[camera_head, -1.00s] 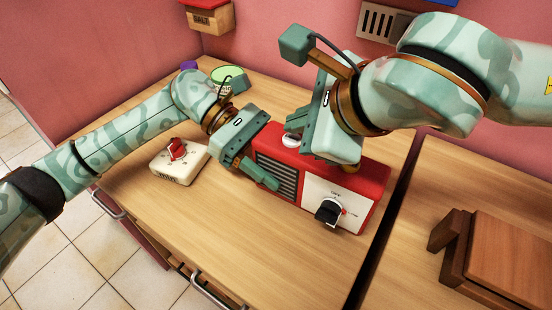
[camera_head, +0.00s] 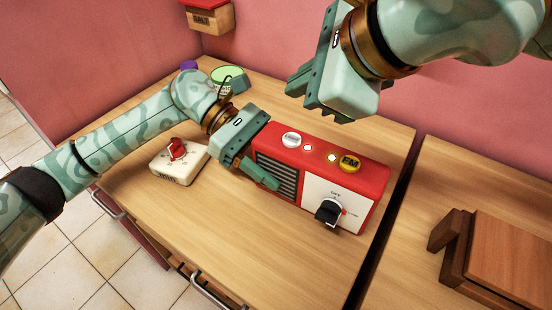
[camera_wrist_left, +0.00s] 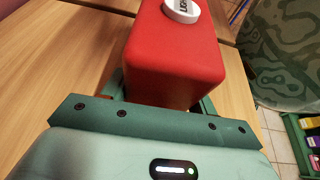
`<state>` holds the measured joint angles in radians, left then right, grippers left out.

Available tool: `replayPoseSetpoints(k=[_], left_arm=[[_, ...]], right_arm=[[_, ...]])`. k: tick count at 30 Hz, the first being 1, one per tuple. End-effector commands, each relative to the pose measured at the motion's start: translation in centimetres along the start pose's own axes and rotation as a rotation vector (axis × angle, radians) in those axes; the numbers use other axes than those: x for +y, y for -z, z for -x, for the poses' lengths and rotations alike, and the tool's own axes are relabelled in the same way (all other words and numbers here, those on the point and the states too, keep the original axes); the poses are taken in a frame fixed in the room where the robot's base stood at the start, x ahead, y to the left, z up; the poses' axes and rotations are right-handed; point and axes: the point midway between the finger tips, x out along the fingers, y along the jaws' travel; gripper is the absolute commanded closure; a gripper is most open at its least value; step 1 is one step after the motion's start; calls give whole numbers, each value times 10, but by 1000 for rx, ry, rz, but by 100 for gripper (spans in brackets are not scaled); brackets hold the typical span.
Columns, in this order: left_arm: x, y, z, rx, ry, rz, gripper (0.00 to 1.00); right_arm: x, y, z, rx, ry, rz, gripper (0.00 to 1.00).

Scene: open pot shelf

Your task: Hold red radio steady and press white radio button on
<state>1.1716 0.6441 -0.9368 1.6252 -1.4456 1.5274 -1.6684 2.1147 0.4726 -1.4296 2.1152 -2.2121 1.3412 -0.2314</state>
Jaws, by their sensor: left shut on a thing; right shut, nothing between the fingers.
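The red radio (camera_head: 375,180) stands on the wooden counter, with a speaker grille and a white front panel with a black knob (camera_head: 328,210). On its top are a round white button (camera_head: 291,140), a yellow FM button (camera_head: 349,162) and two small bright lights between them. My left gripper (camera_head: 256,160) is shut on the radio's left end. In the left wrist view the radio's red end (camera_wrist_left: 175,65) sits between the fingers, with the white button (camera_wrist_left: 182,9) above. My right gripper (camera_head: 303,92) is shut and empty, above and behind the radio, not touching it.
A cream timer with a red knob (camera_head: 176,165) sits left of the radio, near my left arm. A green-topped item (camera_head: 228,76) stands behind that arm. A wooden block (camera_head: 500,250) lies on the right counter, beyond a dark gap. The counter before the radio is clear.

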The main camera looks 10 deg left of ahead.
Motion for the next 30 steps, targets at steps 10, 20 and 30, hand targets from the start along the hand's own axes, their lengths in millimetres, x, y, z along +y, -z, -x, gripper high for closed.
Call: replayPoseSetpoints(k=[10, 20, 30], left_arm=[[0, 0, 0, 0, 0, 0, 17], [1, 1, 21, 2, -3, 2, 17], [1, 0, 97, 1, -4, 2, 17]], right_arm=[[0, 0, 0, 0, 0, 0, 100], [0, 0, 0, 0, 0, 0, 100], [0, 0, 0, 0, 0, 0, 100]])
